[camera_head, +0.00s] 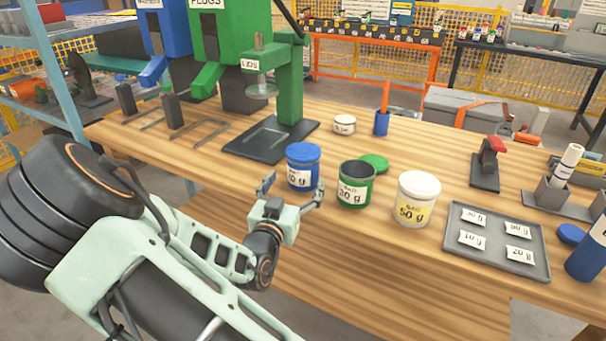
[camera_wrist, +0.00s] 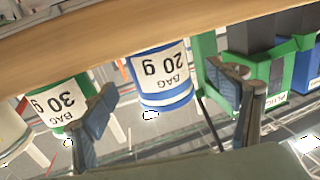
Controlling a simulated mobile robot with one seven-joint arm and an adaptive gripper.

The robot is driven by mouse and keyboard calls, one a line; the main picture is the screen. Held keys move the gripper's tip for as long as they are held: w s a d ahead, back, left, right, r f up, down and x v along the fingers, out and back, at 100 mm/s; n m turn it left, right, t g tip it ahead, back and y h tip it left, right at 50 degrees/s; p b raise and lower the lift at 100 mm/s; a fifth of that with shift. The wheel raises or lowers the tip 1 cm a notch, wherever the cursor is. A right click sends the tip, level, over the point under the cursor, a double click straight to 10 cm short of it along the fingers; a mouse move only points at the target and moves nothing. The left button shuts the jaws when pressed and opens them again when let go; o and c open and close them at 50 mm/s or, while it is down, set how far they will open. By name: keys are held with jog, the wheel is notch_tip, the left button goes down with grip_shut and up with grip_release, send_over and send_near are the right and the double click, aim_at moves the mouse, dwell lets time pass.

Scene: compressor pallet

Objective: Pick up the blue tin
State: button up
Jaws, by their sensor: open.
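The blue tin (camera_head: 303,168) stands upright near the front edge of the wooden table, its lid on and a white label on its side. In the wrist view, which is upside down, the blue tin (camera_wrist: 162,82) reads "BAG 20 g" and sits ahead, between the two fingers in the picture. My gripper (camera_head: 292,188) is open and empty, just in front of the tin, one finger toward each side of it. Both spread fingers also show in the wrist view (camera_wrist: 168,103). Whether either finger touches the tin cannot be told, but a gap seems to remain.
An open green tin (camera_head: 355,187) stands close right of the blue tin, its green lid (camera_head: 374,163) behind. A white tin (camera_head: 418,200) and grey tray (camera_head: 497,267) are further right. A green press (camera_head: 290,85) stands behind. A blue cup (camera_head: 381,123) stands farther back.

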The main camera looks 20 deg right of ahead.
jog(key=b+x, duration=0.1)
jog(key=x, duration=0.4)
jog(key=shift+d+f, duration=0.15)
jog(key=shift+c, duration=0.2)
jog(key=c, duration=1.2)
